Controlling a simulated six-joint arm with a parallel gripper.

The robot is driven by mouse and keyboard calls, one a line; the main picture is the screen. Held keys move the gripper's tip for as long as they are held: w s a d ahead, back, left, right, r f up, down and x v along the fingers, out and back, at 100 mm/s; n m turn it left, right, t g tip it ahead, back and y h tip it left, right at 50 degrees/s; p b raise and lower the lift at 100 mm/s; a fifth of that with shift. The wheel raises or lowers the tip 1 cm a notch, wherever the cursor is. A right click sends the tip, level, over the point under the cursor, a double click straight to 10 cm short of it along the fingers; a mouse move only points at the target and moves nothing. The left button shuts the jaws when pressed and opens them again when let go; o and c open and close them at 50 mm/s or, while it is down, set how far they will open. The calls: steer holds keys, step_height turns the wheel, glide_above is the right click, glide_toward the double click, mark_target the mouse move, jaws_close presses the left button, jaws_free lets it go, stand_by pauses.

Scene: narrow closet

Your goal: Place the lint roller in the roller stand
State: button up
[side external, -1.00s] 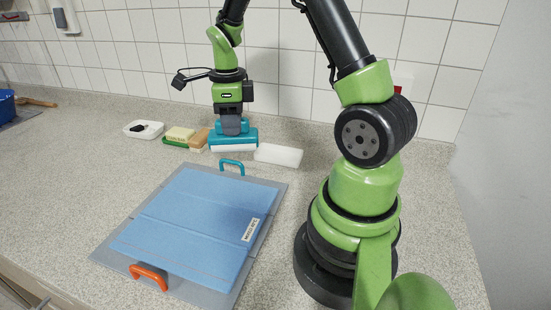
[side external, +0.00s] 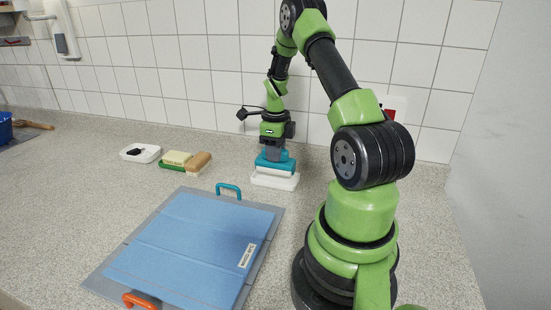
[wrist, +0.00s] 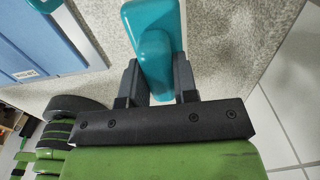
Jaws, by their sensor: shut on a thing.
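The lint roller (side external: 275,163) has a teal body and handle with a white roller below. My gripper (side external: 274,151) points down and is shut on its handle. The teal lint roller (wrist: 157,20) also shows in the wrist view, its handle between my two dark fingers (wrist: 157,82). The roller stand (side external: 275,182), a low white tray near the wall, is directly under the roller. The roller is at or just over its rim; I cannot tell whether it touches the stand's bottom.
A blue folded cloth on a grey board (side external: 262,270) with teal and orange handles lies in front. A brush (side external: 199,163), a green-and-yellow sponge (side external: 177,158) and a white dish (side external: 140,153) stand to the left. The tiled wall (side external: 180,70) is close behind.

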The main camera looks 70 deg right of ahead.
steer(key=shift+f, duration=1)
steer(key=shift+f, duration=0.1)
steer(key=o, duration=1)
steer(key=shift+c, duration=0.2)
